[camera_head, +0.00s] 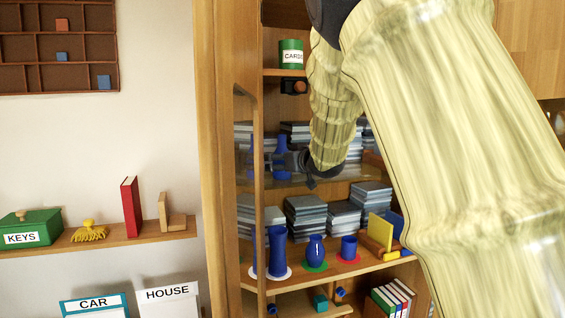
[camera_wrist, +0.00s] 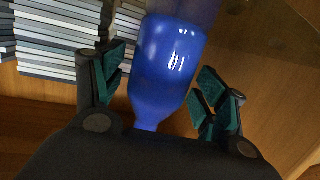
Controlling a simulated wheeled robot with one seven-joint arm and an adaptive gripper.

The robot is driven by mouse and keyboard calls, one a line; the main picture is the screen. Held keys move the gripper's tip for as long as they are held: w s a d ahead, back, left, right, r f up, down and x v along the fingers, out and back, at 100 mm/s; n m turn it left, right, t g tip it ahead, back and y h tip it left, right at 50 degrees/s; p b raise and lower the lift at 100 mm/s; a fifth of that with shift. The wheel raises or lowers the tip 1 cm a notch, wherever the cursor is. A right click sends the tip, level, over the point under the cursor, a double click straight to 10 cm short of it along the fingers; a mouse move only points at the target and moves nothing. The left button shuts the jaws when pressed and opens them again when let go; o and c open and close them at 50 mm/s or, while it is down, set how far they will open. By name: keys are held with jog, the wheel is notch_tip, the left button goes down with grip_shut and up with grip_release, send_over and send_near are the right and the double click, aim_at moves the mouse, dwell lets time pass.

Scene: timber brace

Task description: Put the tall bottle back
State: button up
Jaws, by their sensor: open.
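A blue bottle (camera_head: 282,144) with a narrow neck is at the upper glass shelf level of the cabinet. My gripper (camera_head: 270,161) is beside it, reaching in from the right. In the wrist view the blue bottle (camera_wrist: 168,60) lies between the two green-padded fingers of my gripper (camera_wrist: 161,78), with a gap at least on the right. The gripper is open. I cannot tell whether the bottle's base rests on the glass. Another tall blue vessel (camera_head: 278,250) stands on a white disc (camera_head: 285,274) on the shelf below.
A round blue vase (camera_head: 316,250) on a green disc and a blue cup (camera_head: 349,246) on a red disc stand to the right on the lower shelf. Stacks of grey books (camera_head: 306,215) stand behind them. The cabinet's upright edge (camera_head: 258,200) is close on the left.

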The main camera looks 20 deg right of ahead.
jog(key=b+v, duration=0.3)
jog(key=v, duration=0.9)
jog(key=shift+b, duration=0.3)
jog(key=shift+s+d, duration=0.1)
jog(key=shift+d, duration=0.1)
